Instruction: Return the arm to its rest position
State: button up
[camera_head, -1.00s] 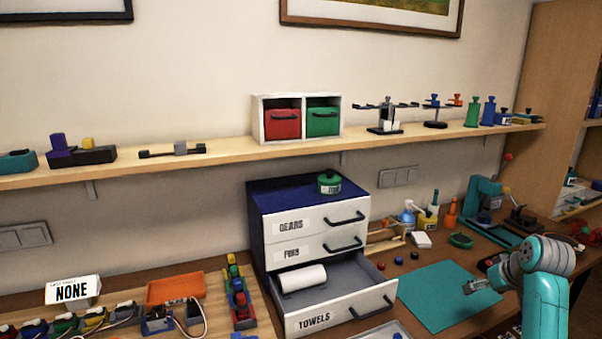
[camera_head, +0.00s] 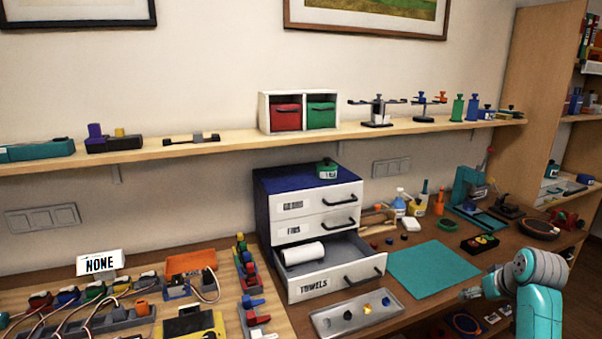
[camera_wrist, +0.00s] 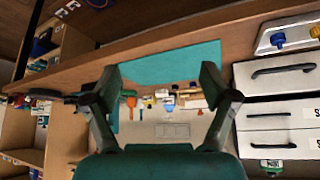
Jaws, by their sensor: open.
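My teal arm (camera_head: 540,285) is at the lower right in the head view, bent at the elbow. My gripper (camera_head: 470,294) points left, by the lower right part of the teal mat (camera_head: 435,268). In the wrist view my gripper (camera_wrist: 165,88) shows two dark fingers spread wide with nothing between them. The mat (camera_wrist: 175,65) lies beyond the fingers there, and the wrist picture appears upside down.
A drawer cabinet (camera_head: 290,209) stands left of the mat, its TOWELS drawer (camera_head: 338,284) open with a white roll (camera_head: 303,253) inside. A grey tray (camera_head: 328,323) with small parts lies in front. Servo wiring parts fill the left.

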jog(key=s+a+f+t, duration=0.1)
jog(key=s+a+f, duration=0.2)
jog(key=a+f, duration=0.35)
jog(key=s+a+f+t, duration=0.1)
jog(key=s+a+f, duration=0.25)
jog(key=f, duration=0.65)
jog(key=s+a+f+t, duration=0.1)
jog(key=s+a+f, duration=0.25)
jog(key=s, duration=0.45)
jog(key=s+a+f+t+h, duration=0.1)
jog(key=s+a+f, duration=0.2)
jog(key=s+a, duration=0.35)
jog(key=s+a+f, duration=0.2)
jog(key=s+f, duration=0.1)
jog(key=s, duration=0.6)
jog(key=s+a+r+t, duration=0.2)
jog(key=s+r, duration=0.6)
jog(key=s, duration=0.4)
jog(key=s+a+r+t+y, duration=0.1)
jog(key=s+a+r, duration=0.3)
jog(key=s+r, duration=0.5)
jog(key=s+t, duration=0.1)
jog(key=s, duration=0.3)
jog(key=shift+s+a+n, duration=0.25)
jog(key=shift+a+n, duration=0.05)
jog(key=shift+a, duration=0.05)
jog(key=shift+r, duration=0.1)
